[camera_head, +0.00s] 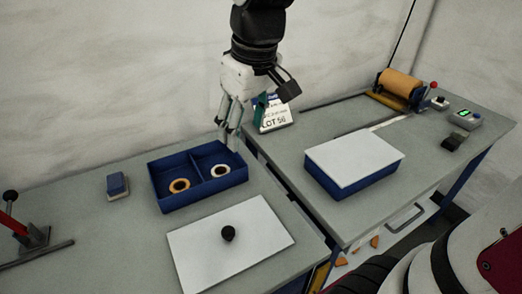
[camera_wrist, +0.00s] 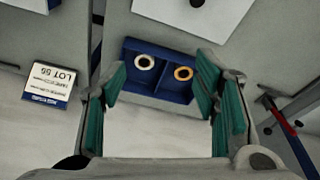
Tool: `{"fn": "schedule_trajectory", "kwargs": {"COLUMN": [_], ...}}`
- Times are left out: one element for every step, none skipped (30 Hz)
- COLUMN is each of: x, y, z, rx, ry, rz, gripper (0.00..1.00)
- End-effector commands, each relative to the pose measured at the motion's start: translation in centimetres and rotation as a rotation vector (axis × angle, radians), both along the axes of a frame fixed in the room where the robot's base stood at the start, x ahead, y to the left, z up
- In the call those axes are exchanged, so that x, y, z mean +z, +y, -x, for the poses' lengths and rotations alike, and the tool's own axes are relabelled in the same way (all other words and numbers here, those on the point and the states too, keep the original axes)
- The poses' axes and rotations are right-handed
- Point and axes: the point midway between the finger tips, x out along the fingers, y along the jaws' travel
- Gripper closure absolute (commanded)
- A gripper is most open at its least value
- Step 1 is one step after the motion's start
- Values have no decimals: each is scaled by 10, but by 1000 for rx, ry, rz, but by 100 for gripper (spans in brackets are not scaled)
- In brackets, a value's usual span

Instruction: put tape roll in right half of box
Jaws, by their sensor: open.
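The open blue box (camera_head: 163,205) stands on the left table, with a divider making two halves. A white tape roll (camera_head: 220,170) lies flat in its right half, and an orange tape roll (camera_head: 179,185) lies flat in its left half. My gripper (camera_head: 232,132) is above the box's far right corner, open and empty, pointing down. In the wrist view the box (camera_wrist: 158,88) appears beyond my open fingers (camera_wrist: 162,80), with the white roll (camera_wrist: 145,62) and the orange roll (camera_wrist: 183,73) both visible. Neither roll touches my fingers.
A white lid (camera_head: 205,248) with a black knob lies in front of the box. A blue-and-white block (camera_head: 117,186) stands left. The right table holds a white-topped blue box (camera_head: 354,158) and a copper-coloured roll (camera_head: 400,84).

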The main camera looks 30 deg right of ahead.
Motion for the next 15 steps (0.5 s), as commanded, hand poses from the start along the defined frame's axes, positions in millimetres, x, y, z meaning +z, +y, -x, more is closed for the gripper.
{"fn": "schedule_trajectory", "kwargs": {"x": [6, 8, 9, 9, 9, 9, 7, 6, 4, 3, 1, -1, -2, -3, -5], "y": [0, 0, 0, 0, -1, -1, -1, -1, -1, -1, -1, -2, -2, -2, -2], "z": [21, 31, 46, 56, 66, 79, 88, 96, 106, 113, 119, 125, 129, 133, 136], "rx": [-37, -60, -92, -115, -138, -167, -187, -207, -232, -248, -263, -281, -291, -301, -311], "ry": [-26, -37, -51, -62, -73, -86, -96, -106, -117, -125, -131, -141, -145, -149, -153], "rz": [-7, -11, -17, -21, -25, -30, -32, -36, -41, -43, -45, -49, -50, -52, -53], "gripper": [45, 45, 45, 45, 45, 45, 45, 45, 45, 45, 45, 45, 45, 45, 45]}}
